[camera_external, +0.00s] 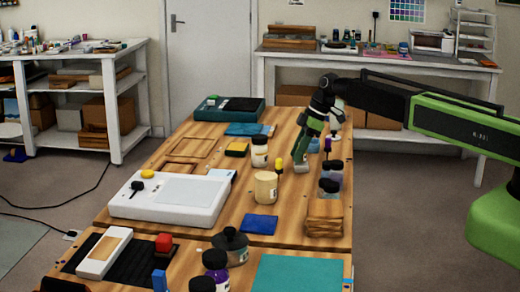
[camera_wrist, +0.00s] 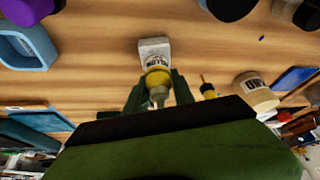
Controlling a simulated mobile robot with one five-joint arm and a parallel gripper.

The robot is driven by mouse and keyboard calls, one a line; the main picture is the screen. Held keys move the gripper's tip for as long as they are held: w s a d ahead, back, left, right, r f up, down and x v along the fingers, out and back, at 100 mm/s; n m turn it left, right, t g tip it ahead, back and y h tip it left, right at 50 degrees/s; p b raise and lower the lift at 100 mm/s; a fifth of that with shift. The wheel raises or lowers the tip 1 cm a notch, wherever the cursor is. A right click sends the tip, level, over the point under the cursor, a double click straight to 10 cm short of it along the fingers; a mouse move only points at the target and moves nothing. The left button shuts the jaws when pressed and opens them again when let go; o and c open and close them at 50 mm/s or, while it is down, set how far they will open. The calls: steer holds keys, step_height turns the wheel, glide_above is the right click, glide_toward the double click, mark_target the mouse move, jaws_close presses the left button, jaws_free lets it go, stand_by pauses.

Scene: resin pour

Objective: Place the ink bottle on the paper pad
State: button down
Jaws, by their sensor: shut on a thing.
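My gripper (camera_external: 301,160) is low over the right part of the wooden table. In the wrist view my gripper (camera_wrist: 157,92) is shut on a small bottle (camera_wrist: 154,58) with a white label and a yellow upper part with a pale nozzle. I take it for the ink bottle; its label is not readable. I cannot tell whether its base touches the table. In the outside view its pale lower end (camera_external: 301,168) shows below the fingers. A flat blue pad (camera_external: 260,224) lies near the table's front; I cannot tell whether it is the paper pad.
A cream jar (camera_external: 265,187) and a white-labelled jar (camera_external: 260,151) stand left of my gripper. Dark-capped bottles (camera_external: 329,186) and stacked wooden blocks (camera_external: 324,218) stand to its front right. Another blue pad (camera_external: 247,129) lies behind. A white light box (camera_external: 170,198) fills the left.

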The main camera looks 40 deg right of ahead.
steer(key=shift+f, duration=0.4)
steer(key=c, duration=1.1)
jaws_free()
steer(key=shift+r+p, duration=0.45)
steer(key=shift+p, duration=0.1)
steer(key=p+v, duration=1.1)
steer(key=v, duration=0.1)
steer(key=s+d+f+m+h, duration=0.1)
steer(key=s+d+m, duration=0.2)
steer(key=s, duration=0.4)
steer(key=s+d+m+g+h, duration=0.1)
steer(key=s+d+m, duration=0.2)
steer(key=s+m, duration=0.2)
steer(key=s+d+f+m+g+h, duration=0.1)
steer(key=s+d+m, duration=0.3)
steer(key=s, duration=0.4)
steer(key=shift+s+d+f+h+b, duration=0.1)
steer(key=shift+s+f+h+b, duration=0.25)
steer(key=shift+h, duration=0.25)
